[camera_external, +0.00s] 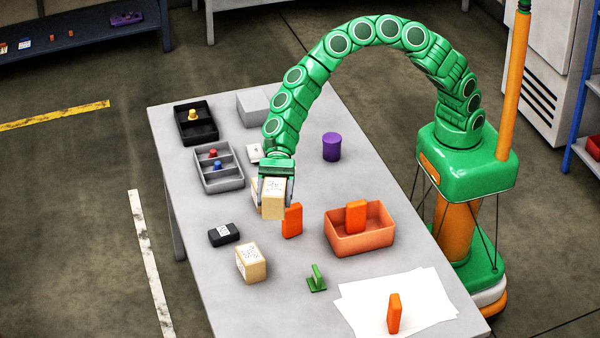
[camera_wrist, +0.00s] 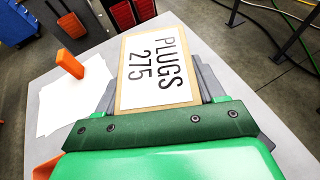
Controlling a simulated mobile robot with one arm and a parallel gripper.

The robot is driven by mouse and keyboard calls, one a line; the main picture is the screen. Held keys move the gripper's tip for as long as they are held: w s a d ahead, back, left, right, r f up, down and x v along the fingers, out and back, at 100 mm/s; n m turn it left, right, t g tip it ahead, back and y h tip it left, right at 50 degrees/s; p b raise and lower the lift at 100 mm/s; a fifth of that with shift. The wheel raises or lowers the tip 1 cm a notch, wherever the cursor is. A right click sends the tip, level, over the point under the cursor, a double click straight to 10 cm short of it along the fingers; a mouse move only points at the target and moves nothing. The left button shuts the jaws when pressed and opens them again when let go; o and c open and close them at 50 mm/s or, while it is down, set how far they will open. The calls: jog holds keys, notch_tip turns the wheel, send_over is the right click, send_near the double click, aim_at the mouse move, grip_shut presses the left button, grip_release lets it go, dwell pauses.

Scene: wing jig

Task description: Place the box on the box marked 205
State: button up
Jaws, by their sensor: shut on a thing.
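My gripper (camera_external: 274,194) is shut on a tan box (camera_external: 271,205) with a white label, held over the middle of the table. In the wrist view the held box (camera_wrist: 157,70) reads "PLUGS 275" between the grey fingers. A tan box with a label (camera_external: 251,263) stands on the table, nearer the camera. A black box with a white label (camera_external: 224,235) lies to the left of it. Their labels are too small to read, so I cannot tell which box is marked 205.
An orange block (camera_external: 292,220) stands close beside the held box. An orange bin (camera_external: 360,240) holds another orange block. Black (camera_external: 195,137) and grey (camera_external: 231,184) trays, a grey box (camera_external: 252,106), purple cylinder (camera_external: 332,147), green bracket (camera_external: 316,281) and white papers (camera_external: 430,305) are around.

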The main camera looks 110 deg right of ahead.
jog(key=w+f, duration=0.2)
jog(key=w+a+f, duration=0.1)
jog(key=w+f, duration=0.1)
jog(key=w+a+f, duration=0.1)
jog(key=w+f, duration=0.1)
jog(key=w, duration=0.1)
jog(key=shift+a, duration=0.25)
jog(key=shift+w+a+f, duration=0.15)
jog(key=shift+w+f, duration=0.2)
jog(key=shift+f, duration=0.15)
jog(key=shift+w+a+f, duration=0.15)
jog(key=shift+w+f, duration=0.15)
jog(key=shift+f, duration=1.6)
jog(key=shift+f, duration=0.15)
jog(key=o, duration=1.2)
